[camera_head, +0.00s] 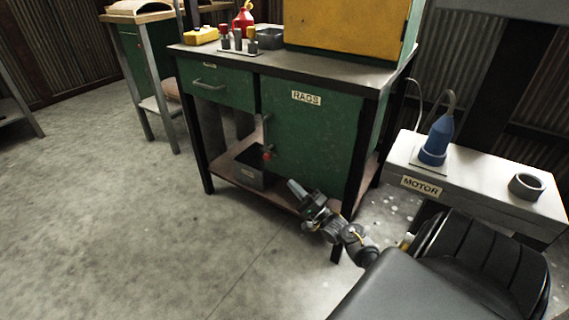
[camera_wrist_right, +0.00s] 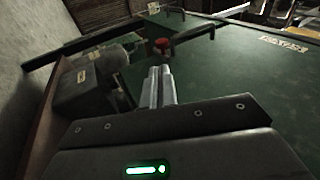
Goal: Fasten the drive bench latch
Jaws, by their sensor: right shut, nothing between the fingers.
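The green bench has a door labelled RAGS (camera_head: 310,125); the door also shows in the right wrist view (camera_wrist_right: 240,80). A latch with a red knob (camera_head: 267,156) sits at the door's left edge, below a grey handle (camera_head: 266,128). The red knob also shows in the right wrist view (camera_wrist_right: 162,44), just beyond my fingertips, with a dark bar beside it. My right gripper (camera_head: 293,187) is shut and empty, in front of the door's lower part, below and right of the knob. It appears apart from the latch. I cannot tell whether the latch is fastened. My left gripper is out of view.
A dark bin (camera_head: 247,175) stands on the bench's lower shelf, left of the door. A drawer (camera_head: 215,87) is above it. A table labelled MOTOR (camera_head: 470,190) stands at right, close to my arm. The floor (camera_head: 120,230) at left is clear.

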